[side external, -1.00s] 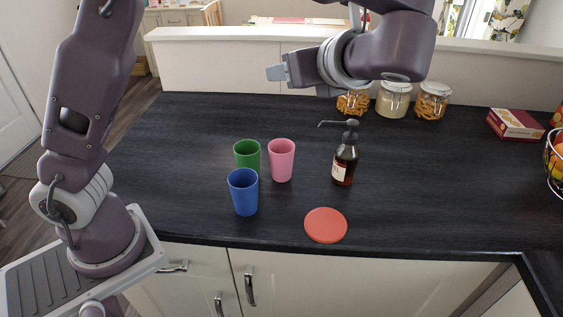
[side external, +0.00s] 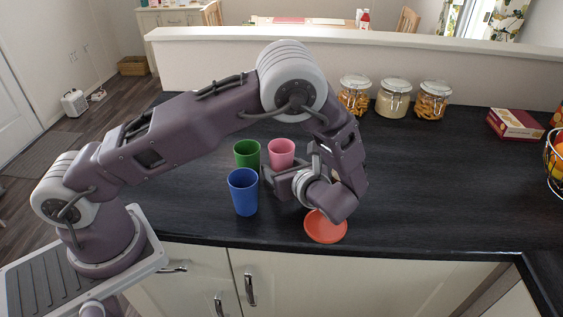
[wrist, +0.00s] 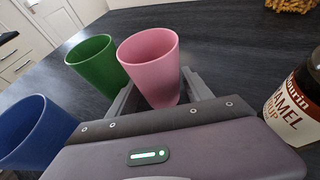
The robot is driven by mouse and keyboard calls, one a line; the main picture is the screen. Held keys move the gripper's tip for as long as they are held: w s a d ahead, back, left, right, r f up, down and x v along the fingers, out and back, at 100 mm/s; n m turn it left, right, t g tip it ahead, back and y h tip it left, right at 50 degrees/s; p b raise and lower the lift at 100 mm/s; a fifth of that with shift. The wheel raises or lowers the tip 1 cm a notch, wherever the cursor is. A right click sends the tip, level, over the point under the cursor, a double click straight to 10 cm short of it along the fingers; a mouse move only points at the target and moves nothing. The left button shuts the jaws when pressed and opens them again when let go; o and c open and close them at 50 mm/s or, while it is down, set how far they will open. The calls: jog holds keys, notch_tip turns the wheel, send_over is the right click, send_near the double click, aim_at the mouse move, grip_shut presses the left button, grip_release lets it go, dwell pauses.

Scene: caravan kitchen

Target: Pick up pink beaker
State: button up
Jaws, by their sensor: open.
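The pink beaker (side external: 281,151) stands upright on the dark worktop, its lower part hidden behind my gripper (side external: 274,179) in the side external view. In the wrist view the pink beaker (wrist: 150,62) stands between the two fingers of my gripper (wrist: 158,82). The jaws are open, one finger on each side of it; I cannot tell whether either touches it. The green beaker (side external: 246,153) stands close on its left; it also shows in the wrist view (wrist: 97,62), next to the left finger.
The blue beaker (side external: 243,193) stands in front of the green one. A coral disc (side external: 326,236) lies near the front edge, partly under my wrist. Jars (side external: 394,99) line the back.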

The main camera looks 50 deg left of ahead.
jog(key=shift+a, duration=0.15)
jog(key=c, duration=1.1)
